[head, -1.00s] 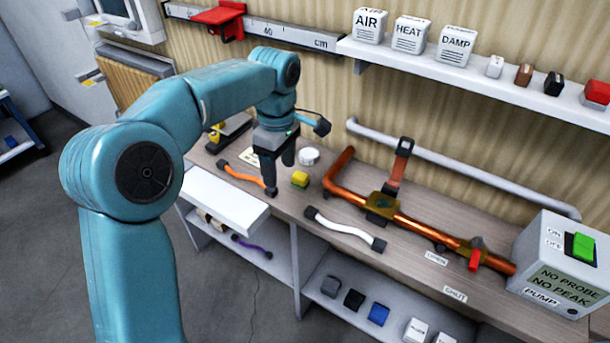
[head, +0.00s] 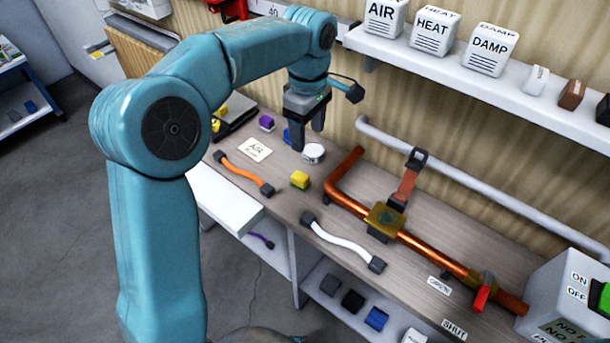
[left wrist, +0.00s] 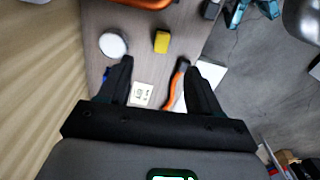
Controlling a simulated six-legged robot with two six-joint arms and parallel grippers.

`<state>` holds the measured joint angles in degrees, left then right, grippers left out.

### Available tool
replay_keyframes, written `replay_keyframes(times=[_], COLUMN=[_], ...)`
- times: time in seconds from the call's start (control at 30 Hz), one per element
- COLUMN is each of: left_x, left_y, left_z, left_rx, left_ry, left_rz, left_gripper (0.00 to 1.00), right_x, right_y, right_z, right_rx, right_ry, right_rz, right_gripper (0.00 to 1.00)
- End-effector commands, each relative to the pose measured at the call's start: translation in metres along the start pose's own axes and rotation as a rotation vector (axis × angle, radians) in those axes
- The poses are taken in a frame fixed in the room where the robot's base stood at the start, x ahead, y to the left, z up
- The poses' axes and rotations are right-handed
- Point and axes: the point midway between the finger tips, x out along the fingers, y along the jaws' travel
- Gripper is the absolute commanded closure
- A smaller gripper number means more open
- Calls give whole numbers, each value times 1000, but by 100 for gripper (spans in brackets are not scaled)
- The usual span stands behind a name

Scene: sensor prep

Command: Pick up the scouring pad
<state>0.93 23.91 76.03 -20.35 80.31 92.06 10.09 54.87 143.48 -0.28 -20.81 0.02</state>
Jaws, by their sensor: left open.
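The scouring pad (head: 300,180), a small yellow block with a green layer, lies on the workbench between an orange cable and a copper pipe. It also shows in the left wrist view (left wrist: 161,42), ahead of the fingers. My left gripper (head: 308,140) points down over the back of the bench, behind the pad and apart from it. Its two fingers are spread with nothing between them, as the left wrist view (left wrist: 156,70) also shows. My right gripper is in no view.
A white round tin (head: 313,153) stands close to the left fingers. The orange cable (head: 243,173), a white cable (head: 342,242) and the copper pipe (head: 345,175) surround the pad. A paper label (head: 255,149) lies farther left. A shelf (head: 450,75) hangs above the bench.

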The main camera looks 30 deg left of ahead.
Motion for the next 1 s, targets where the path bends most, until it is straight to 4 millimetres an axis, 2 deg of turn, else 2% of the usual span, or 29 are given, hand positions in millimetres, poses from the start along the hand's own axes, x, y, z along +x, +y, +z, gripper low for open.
replay_keyframes(times=[0.2,0.4,0.67,0.9,1.0], left_x=[50,90,112,149,156], left_y=[-7,-7,-6,-5,-4], left_z=[-1,-2,-4,-8,-9], left_rx=[0,-1,-1,0,0], left_ry=[0,0,0,0,0], left_rz=[-7,-5,-5,-4,-1], left_gripper=[36,36,36,36,36], right_x=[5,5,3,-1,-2], right_y=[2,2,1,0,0], right_z=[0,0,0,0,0], right_rx=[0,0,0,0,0], right_ry=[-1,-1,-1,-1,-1], right_rz=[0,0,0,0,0], right_gripper=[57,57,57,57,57])
